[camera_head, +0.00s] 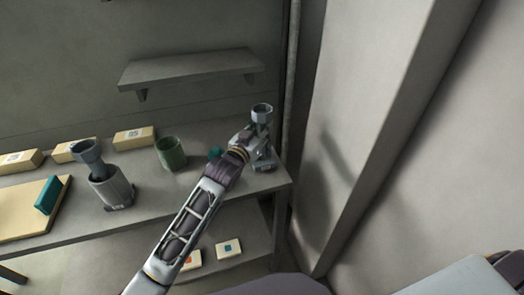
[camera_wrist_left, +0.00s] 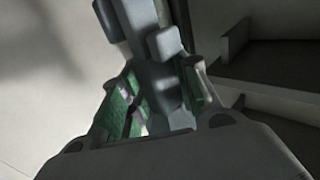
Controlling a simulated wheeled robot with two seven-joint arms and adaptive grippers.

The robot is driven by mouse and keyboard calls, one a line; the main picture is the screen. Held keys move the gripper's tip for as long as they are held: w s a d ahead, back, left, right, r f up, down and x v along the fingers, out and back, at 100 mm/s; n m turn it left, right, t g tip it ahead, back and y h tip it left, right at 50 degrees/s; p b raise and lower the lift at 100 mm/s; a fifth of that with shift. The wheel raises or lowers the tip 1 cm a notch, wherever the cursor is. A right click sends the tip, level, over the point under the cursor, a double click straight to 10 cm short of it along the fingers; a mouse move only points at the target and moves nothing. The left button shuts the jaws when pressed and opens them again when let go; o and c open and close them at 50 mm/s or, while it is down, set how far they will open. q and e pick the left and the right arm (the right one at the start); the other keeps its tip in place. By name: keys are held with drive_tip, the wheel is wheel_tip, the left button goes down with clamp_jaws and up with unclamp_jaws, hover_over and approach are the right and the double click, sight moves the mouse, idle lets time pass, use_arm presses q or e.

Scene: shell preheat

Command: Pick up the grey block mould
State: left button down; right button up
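A grey mould (camera_head: 262,158) stands at the right end of the table in the head view, with a dark grey cup-shaped top (camera_head: 262,113). My left gripper (camera_head: 246,142) reaches it from the left and partly hides it. In the left wrist view a grey body (camera_wrist_left: 168,92) lies between the green-padded fingers of my left gripper (camera_wrist_left: 160,95). The fingers are apart on either side of it; whether both pads press on it I cannot tell. My right gripper is not seen.
A green cup (camera_head: 171,153) stands left of my gripper. A grey cylinder (camera_head: 111,188) with a funnel-like top (camera_head: 88,156) stands farther left. Pale boxes (camera_head: 134,138) line the back. A teal block (camera_head: 47,195) rests on a tan board (camera_head: 20,222). A wall (camera_head: 365,120) rises at right.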

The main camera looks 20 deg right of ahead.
use_arm(q)
drive_tip(key=shift+r, duration=0.2)
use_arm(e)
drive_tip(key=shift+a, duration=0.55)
use_arm(q)
drive_tip(key=shift+r, duration=0.1)
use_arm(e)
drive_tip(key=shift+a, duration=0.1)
use_arm(q)
drive_tip(key=shift+r, duration=0.15)
wheel_tip(320, 180, up, 8)
drive_tip(key=shift+r, duration=0.75)
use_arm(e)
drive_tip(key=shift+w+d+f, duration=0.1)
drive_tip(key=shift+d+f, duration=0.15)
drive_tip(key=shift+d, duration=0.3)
